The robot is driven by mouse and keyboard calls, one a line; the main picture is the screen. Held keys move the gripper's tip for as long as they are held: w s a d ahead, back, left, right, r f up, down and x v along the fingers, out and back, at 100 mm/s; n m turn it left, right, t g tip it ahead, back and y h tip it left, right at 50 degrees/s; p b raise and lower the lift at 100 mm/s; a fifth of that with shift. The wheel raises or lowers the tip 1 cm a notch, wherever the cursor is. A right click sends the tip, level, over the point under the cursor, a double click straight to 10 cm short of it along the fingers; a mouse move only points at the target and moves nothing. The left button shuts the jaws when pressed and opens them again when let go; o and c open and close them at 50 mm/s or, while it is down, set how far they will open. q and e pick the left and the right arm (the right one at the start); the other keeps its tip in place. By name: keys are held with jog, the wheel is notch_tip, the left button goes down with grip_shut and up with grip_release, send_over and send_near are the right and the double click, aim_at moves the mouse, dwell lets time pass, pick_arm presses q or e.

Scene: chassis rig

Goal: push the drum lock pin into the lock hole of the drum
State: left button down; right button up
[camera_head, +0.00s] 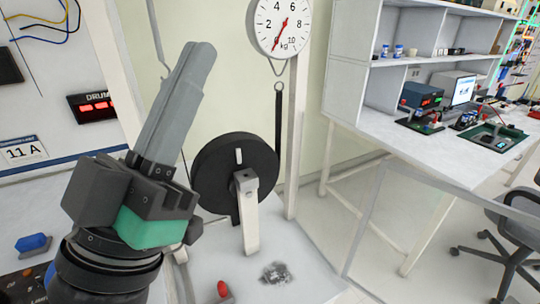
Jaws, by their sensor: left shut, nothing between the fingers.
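The black drum (212,168) stands upright in the middle of the view, behind a pale post (249,220). A short white peg or slot mark (238,156) shows on the drum's face; I cannot tell whether it is the lock pin. A red-capped piece (222,289) is at the bottom edge on the pale base, and it too could be the pin. The lock hole cannot be made out. My left gripper (197,62) is shut and empty, its long grey fingers pointing up, left of the drum in the picture. My right gripper is out of view.
A dial scale (280,24) hangs above the drum with a hook and dark cord (278,125) below it. A dark patch of filings (275,272) lies on the base. A pale frame upright (298,130) stands right of the drum. A workbench (430,135) is further right.

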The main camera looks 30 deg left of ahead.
pick_arm(q)
jog(key=c, duration=1.6)
grip_release()
jog(key=c, duration=0.6)
grip_release()
